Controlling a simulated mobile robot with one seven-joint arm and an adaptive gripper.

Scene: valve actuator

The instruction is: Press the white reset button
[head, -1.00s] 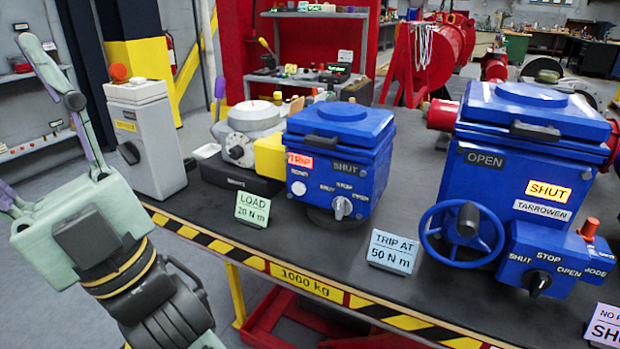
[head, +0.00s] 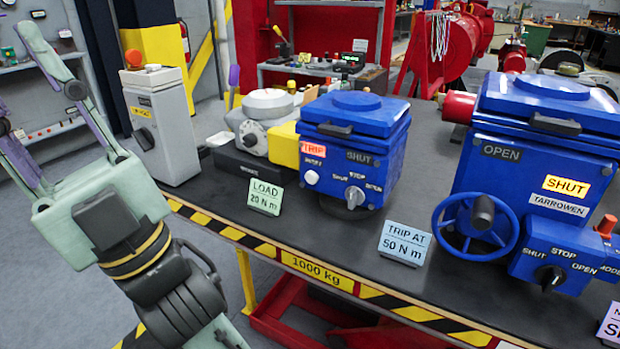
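The white reset button (head: 311,177) is a small round knob on the front of the smaller blue actuator box (head: 352,140), below its lit red TRIP sign (head: 313,149). A grey selector knob (head: 354,196) sits to its right. My gripper (head: 15,90), pale green with purple inner parts, is at the left edge of the head view, pointing up and left. Its fingers are spread and nothing shows between them; part of one finger is cut off by the picture edge. It is well left of the button and apart from it. The button is in plain view.
The dark bench top (head: 330,240) has a striped front edge. A LOAD card (head: 265,197) and a TRIP AT card (head: 404,243) stand near it. A grey pedestal (head: 160,125) is behind my gripper. A larger blue actuator (head: 500,175) with a handwheel (head: 475,227) stands right.

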